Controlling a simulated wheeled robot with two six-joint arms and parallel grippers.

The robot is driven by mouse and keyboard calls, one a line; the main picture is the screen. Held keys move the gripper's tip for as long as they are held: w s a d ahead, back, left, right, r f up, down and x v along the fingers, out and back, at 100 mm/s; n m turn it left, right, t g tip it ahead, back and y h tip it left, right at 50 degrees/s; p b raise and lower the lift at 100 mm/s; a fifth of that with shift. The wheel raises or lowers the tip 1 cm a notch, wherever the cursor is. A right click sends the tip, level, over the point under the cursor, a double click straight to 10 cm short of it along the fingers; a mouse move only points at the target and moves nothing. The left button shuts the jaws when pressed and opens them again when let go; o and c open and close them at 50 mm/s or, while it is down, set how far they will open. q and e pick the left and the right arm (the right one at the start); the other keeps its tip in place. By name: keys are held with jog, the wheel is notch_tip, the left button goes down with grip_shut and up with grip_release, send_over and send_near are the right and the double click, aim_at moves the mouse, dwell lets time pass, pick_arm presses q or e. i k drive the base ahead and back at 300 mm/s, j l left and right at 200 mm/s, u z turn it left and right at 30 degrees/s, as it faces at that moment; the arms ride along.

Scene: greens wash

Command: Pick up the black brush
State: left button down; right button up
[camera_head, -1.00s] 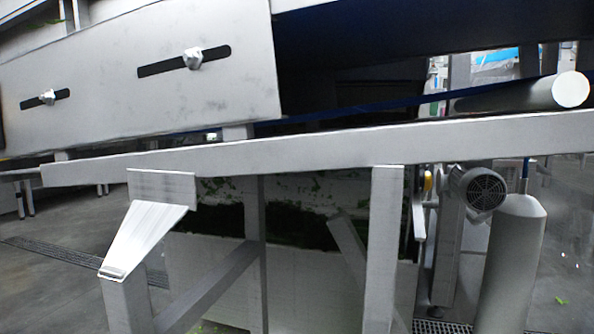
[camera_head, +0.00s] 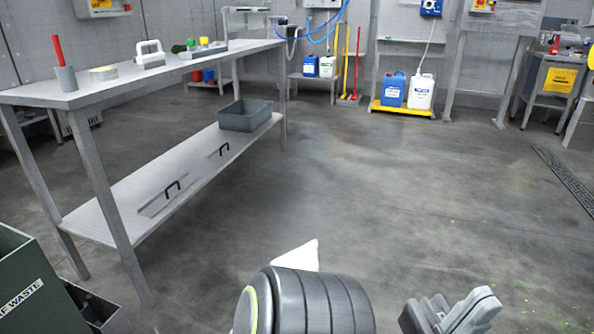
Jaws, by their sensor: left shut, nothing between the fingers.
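I cannot make out a black brush for certain in this view. A steel table (camera_head: 135,82) stands at the left, with small items along its top. A white-handled block (camera_head: 150,54) sits there, and a shallow tray with small green, yellow and dark items (camera_head: 204,46) lies farther back; these are too small to tell apart. My left gripper (camera_head: 468,310) is at the bottom edge, right of centre, low in front of the floor. Its fingers are together and empty, well away from the table. My right gripper is not in view.
A red-handled tool stands in a grey cup (camera_head: 66,78) near a tape roll (camera_head: 104,72). A grey bin (camera_head: 245,115) is on the table's lower shelf (camera_head: 180,170). A green waste bin (camera_head: 25,285) is at lower left. The middle floor (camera_head: 400,180) is clear.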

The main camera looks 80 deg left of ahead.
aim_at(102, 317)
jog(key=u, duration=4.3)
